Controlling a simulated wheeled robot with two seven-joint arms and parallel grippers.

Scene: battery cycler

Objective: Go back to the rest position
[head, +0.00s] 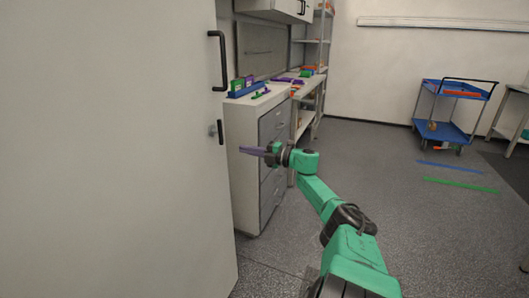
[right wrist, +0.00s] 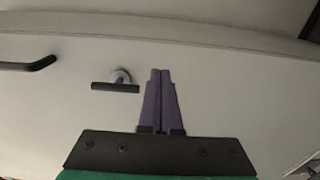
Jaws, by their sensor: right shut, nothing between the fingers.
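My right gripper (head: 256,151) has purple fingers and sits at the end of my green right arm, which reaches in from the lower right of the head view. It points left, toward a large pale door panel (head: 105,150). In the right wrist view the two purple fingers (right wrist: 161,75) lie together with nothing between them. They point at the pale panel, which has a black handle and a small latch; I cannot tell whether they touch it. My left gripper is not in view.
A white drawer cabinet (head: 243,150) stands behind the gripper, with small coloured items on top. A bench and shelf (head: 312,60) are farther back. A blue cart (head: 445,128) stands at the back right. The grey floor (head: 420,230) right of my arm is mostly clear.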

